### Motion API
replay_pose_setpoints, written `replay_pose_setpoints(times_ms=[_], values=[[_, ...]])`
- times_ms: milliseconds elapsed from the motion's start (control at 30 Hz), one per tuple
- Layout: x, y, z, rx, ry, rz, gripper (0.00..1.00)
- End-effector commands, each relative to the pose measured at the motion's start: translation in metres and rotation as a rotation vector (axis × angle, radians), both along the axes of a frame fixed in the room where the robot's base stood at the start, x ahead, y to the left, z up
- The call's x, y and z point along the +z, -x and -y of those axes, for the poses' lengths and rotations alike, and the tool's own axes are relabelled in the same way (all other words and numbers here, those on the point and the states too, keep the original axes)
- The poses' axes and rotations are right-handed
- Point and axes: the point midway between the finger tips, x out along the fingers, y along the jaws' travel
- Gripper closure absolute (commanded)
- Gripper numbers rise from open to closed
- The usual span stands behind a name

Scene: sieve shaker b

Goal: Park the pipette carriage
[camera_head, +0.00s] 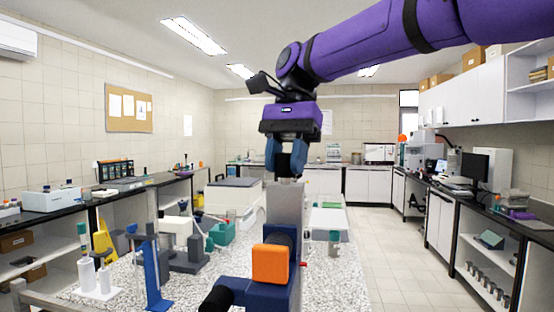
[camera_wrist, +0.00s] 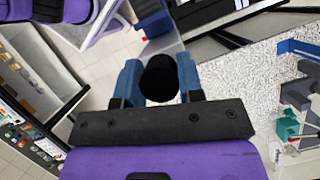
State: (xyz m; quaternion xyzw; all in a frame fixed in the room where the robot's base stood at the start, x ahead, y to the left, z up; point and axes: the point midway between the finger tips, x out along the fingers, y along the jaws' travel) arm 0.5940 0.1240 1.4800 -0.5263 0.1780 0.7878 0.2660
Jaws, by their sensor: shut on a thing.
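My gripper (camera_head: 286,158) points down at the middle of the head view, its blue fingers closed around a black round knob (camera_head: 284,168). In the wrist view the knob (camera_wrist: 158,78) sits between the two fingertips (camera_wrist: 158,80). The knob is at the top of an upright grey column (camera_head: 287,205). I cannot tell which part is the pipette carriage; no pipette is clearly visible.
The speckled worktop (camera_head: 345,290) holds a blue stand (camera_head: 154,275), white bottles (camera_head: 88,273) and a grey device (camera_head: 188,257) to the left of the column. The floor aisle (camera_head: 390,255) at the right is clear.

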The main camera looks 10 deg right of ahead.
Motion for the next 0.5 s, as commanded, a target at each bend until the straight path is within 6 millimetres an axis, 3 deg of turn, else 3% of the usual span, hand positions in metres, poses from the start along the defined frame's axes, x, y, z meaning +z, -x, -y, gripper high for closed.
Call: replay_pose_setpoints(times_ms=[200,500], values=[[0.001,0.008,0.020,-0.002,-0.001,0.002,1.00],[0.000,0.009,0.023,-0.001,0.002,0.000,1.00]])
